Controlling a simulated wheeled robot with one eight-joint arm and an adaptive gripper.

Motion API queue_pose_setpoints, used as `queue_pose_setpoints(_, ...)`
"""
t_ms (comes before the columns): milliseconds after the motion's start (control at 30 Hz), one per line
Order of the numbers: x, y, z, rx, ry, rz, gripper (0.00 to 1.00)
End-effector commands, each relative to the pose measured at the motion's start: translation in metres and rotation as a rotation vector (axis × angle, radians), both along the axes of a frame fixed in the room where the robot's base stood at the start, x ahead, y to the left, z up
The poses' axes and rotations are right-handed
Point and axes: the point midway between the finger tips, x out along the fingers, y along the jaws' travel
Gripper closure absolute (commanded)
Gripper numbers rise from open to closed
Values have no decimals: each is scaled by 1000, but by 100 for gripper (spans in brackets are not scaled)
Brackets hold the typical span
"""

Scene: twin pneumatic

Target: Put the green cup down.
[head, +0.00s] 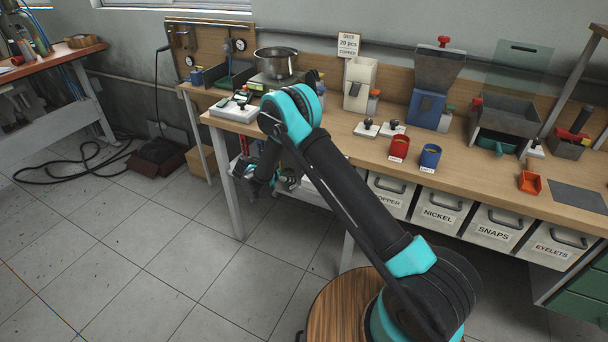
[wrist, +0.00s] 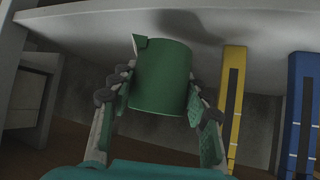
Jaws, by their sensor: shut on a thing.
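The green cup (wrist: 160,78) is between the fingers of my gripper (wrist: 161,84) in the wrist view. The fingers press on both of its sides. A small pointed lip shows at its upper left in the picture. Its end lies close to a pale flat surface (wrist: 85,32), with a dark shadow beside it; I cannot tell whether they touch. In the head view my arm reaches down past the left front edge of the workbench, towards the space under it. The cup cannot be made out there.
In the wrist view a yellow upright block (wrist: 231,105) and a blue one (wrist: 301,110) stand right of the cup. A grey post (wrist: 35,75) is at left. Above, the workbench (head: 465,165) carries a red cup (head: 399,148), a blue cup (head: 430,155) and a pot (head: 276,64).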

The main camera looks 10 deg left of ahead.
Motion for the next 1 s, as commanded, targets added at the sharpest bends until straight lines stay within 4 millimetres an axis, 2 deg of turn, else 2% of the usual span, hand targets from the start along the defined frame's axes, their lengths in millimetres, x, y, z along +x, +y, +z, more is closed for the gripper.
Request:
queue_pose_setpoints(133,27,-26,0,0,0,-4,91)
queue_pose_setpoints(333,51,-47,0,0,0,-1,91)
queue_pose_setpoints(633,67,-62,0,0,0,-2,91)
queue_pose_setpoints(833,68,-61,-31,0,0,0,91)
queue_pose_setpoints(1000,67,-61,-35,0,0,0,91)
